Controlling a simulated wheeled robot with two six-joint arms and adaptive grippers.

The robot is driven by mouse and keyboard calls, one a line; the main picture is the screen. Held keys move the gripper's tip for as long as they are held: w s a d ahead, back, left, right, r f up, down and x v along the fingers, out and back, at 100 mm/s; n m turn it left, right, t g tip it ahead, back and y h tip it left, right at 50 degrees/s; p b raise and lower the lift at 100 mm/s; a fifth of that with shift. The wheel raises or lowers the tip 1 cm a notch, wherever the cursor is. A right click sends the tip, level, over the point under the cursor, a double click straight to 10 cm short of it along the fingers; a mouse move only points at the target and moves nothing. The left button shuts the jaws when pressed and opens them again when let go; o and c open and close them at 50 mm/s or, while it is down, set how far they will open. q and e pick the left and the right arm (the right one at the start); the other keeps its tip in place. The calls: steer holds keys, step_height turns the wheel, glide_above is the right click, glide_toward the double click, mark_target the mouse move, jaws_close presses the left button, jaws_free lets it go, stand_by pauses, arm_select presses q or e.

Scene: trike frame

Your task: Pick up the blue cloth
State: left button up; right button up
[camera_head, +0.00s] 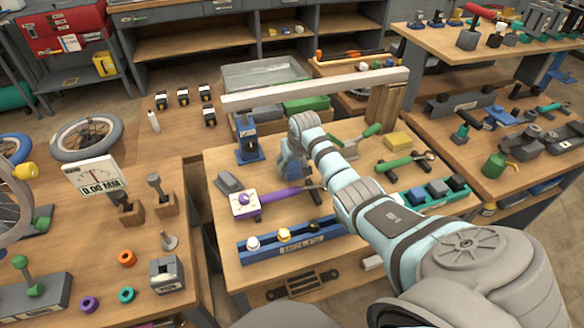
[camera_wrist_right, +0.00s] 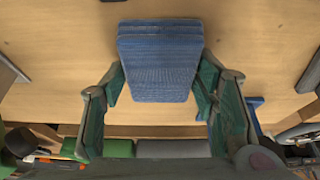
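The blue cloth (camera_wrist_right: 160,60) looks like a ribbed, folded block in the right wrist view, at the upper middle over the bare wood. My right gripper (camera_wrist_right: 162,88) is open, with one green finger on each side of the cloth. The fingertips are at or very close to its side edges; I cannot tell whether they touch. In the head view my right gripper (camera_head: 292,168) points down at the middle table, and my wrist hides most of it and the cloth. My left gripper is not in view.
A purple-handled tool (camera_head: 275,196) and a blue tray (camera_head: 290,243) lie in front of my right gripper. A blue vise (camera_head: 249,150) stands to its left. A long pale beam (camera_head: 315,90) crosses behind, on a wooden post. Green-handled clamps (camera_head: 400,162) lie to the right.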

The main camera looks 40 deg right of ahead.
mark_target(293, 165)
steer(key=c, duration=0.3)
steer(key=shift+r, duration=0.3)
step_height(293, 165, up, 20)
steer(key=p, duration=0.3)
steer(key=shift+f, duration=0.25)
steer(key=o, duration=0.3)
steer(key=shift+c, duration=1)
